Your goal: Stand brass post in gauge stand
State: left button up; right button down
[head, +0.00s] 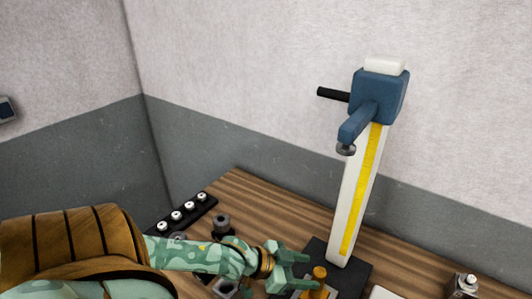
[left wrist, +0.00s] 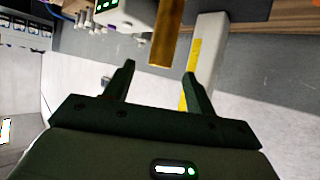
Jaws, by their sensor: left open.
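The brass post (head: 318,279) is upright at the lower edge of the head view, in front of the gauge stand's dark base. The gauge stand (head: 351,205) has a white column with a yellow strip and a blue head. My left gripper (head: 306,271) is open, its fingertips close to the post's left side. In the left wrist view the post (left wrist: 167,38) shows between the open fingers (left wrist: 160,70), near their tips; I see no grip on it. The post's foot is hidden, so I cannot tell what it stands in. My right gripper is not in view.
A black rack (head: 188,212) with several white-topped pieces lies at the table's back left. A dark grey part (head: 221,223) stands behind my left arm. A small metal fitting (head: 466,284) is at the lower right. Bare wood (head: 262,205) lies left of the stand.

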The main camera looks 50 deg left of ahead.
pick_arm(q)
jog(key=p+v, duration=0.3)
jog(key=v, duration=0.8)
jog(key=shift+s+r, duration=0.2)
jog(key=shift+s, duration=0.05)
jog(key=shift+a, duration=0.2)
